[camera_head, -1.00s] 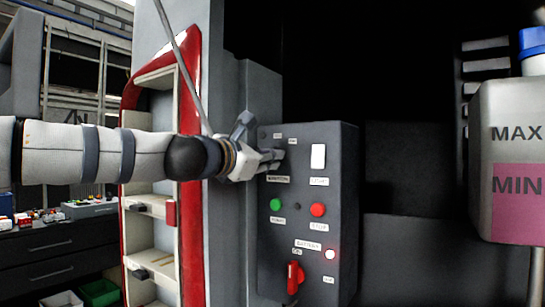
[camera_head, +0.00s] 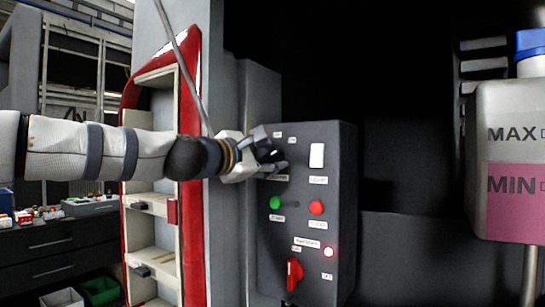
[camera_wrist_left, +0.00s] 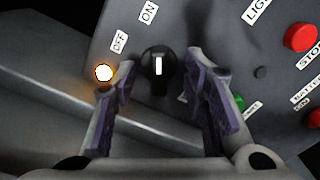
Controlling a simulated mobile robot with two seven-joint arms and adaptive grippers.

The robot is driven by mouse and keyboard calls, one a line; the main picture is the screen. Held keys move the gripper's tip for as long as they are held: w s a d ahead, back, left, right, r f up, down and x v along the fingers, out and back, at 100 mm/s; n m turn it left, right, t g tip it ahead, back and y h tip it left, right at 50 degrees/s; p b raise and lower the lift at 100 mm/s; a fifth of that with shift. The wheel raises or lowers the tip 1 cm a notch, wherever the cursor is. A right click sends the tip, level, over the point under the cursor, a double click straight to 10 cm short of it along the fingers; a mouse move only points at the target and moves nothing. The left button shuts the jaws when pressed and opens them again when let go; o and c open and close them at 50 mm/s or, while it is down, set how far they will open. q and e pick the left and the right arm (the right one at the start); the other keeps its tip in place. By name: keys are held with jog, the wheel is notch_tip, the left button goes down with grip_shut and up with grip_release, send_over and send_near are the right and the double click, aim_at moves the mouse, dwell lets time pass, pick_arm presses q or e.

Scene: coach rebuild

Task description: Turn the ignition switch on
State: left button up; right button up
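The ignition switch is a black round knob (camera_wrist_left: 157,72) with a white mark, seen in the left wrist view. Its mark runs upright, roughly toward the ON label (camera_wrist_left: 149,12); the OFF label (camera_wrist_left: 119,42) is to the left. A small lamp (camera_wrist_left: 104,72) beside it glows orange-white. My left gripper (camera_wrist_left: 160,75) is open, with one finger on each side of the knob and visible gaps between. In the head view my left gripper (camera_head: 272,158) is at the upper left of the dark control panel (camera_head: 335,190) and hides the knob. My right gripper is not in view.
A tank (camera_head: 510,130) is at the right; a red-framed shelf (camera_head: 190,230) is at the left.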

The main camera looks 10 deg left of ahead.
pick_arm(q)
jog(key=v, duration=0.8)
jog(key=shift+s, duration=0.35)
jog(key=shift+a+r, duration=0.1)
jog(key=shift+a, duration=0.05)
